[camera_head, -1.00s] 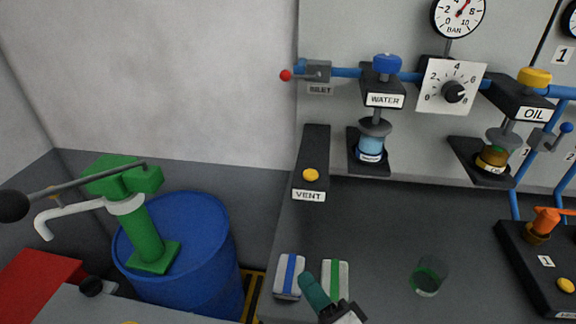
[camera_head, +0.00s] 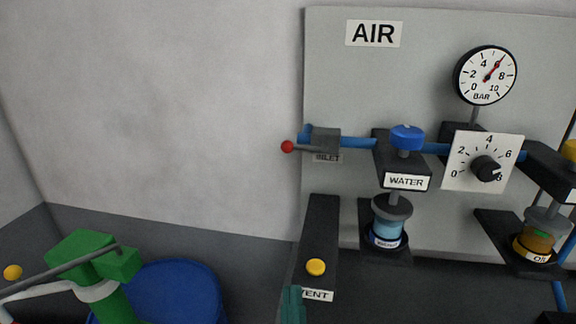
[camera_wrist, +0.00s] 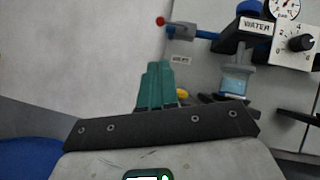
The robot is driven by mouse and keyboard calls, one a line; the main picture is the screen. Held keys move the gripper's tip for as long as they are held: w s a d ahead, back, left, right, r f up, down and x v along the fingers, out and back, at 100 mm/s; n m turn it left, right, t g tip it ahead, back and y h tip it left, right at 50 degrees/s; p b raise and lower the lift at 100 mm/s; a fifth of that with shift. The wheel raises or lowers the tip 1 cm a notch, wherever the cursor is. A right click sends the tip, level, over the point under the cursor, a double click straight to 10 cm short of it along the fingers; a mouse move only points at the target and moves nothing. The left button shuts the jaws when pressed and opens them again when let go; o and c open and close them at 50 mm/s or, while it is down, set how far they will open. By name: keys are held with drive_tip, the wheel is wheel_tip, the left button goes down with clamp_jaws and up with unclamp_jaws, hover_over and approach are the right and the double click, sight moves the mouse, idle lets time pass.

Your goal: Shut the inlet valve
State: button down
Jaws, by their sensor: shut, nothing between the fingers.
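The inlet valve (camera_head: 326,139) is a grey block on the blue pipe at the left edge of the panel. Its thin lever ends in a red ball (camera_head: 287,147) and points left, roughly in line with the pipe. The INLET label sits just below the block. The valve also shows at the top of the wrist view (camera_wrist: 183,30). My gripper's green fingers (camera_head: 292,304) show at the bottom of the head view, below the valve and beside the VENT label. In the wrist view the fingers (camera_wrist: 155,85) are together and empty, apart from the valve.
The gauge (camera_head: 486,75) reads around 6. A regulator knob (camera_head: 486,169), the blue-capped WATER unit (camera_head: 407,139) and the OIL unit (camera_head: 540,235) stand to the right. The yellow VENT button (camera_head: 316,267) is near my fingers. A green pump (camera_head: 90,255) and blue drum (camera_head: 165,290) stand lower left.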

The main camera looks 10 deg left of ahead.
sight(287, 147)
drive_tip(key=p+x, duration=0.6)
drive_tip(key=x, duration=1.8)
drive_tip(key=shift+a+r+m+h+b, duration=0.1)
drive_tip(key=shift+r+m+h+b, duration=0.05)
drive_tip(key=shift+m+h+b, duration=0.4)
drive_tip(key=shift+a+r+m+h+b, duration=0.15)
drive_tip(key=shift+m+h+b, duration=0.15)
drive_tip(key=shift+m, duration=0.45)
wheel_tip(287, 147, up, 3)
drive_tip(key=m+h+b, duration=0.4)
drive_tip(key=m+h, duration=0.1)
drive_tip(key=m, duration=0.1)
drive_tip(key=m+h+b, duration=0.4)
drive_tip(key=m, duration=0.2)
drive_tip(key=shift+d+r+g+h+b, duration=0.15)
drive_tip(key=shift+r+g+h+b, duration=0.05)
drive_tip(key=shift+g+h+b, duration=0.15)
drive_tip(key=d+r+m+g+h+b, duration=0.1)
drive_tip(key=m+b, duration=0.1)
drive_tip(key=m, duration=0.1)
drive_tip(key=d+r+m+g+h+b, duration=0.1)
drive_tip(key=m+g+h+b, duration=0.1)
drive_tip(key=m+b, duration=0.1)
drive_tip(key=d+r+m+g+h+b, duration=0.1)
drive_tip(key=r+m+g+h+b, duration=0.1)
drive_tip(key=m, duration=0.3)
drive_tip(key=shift+b, duration=0.55)
drive_tip(key=shift+s+a+f, duration=0.1)
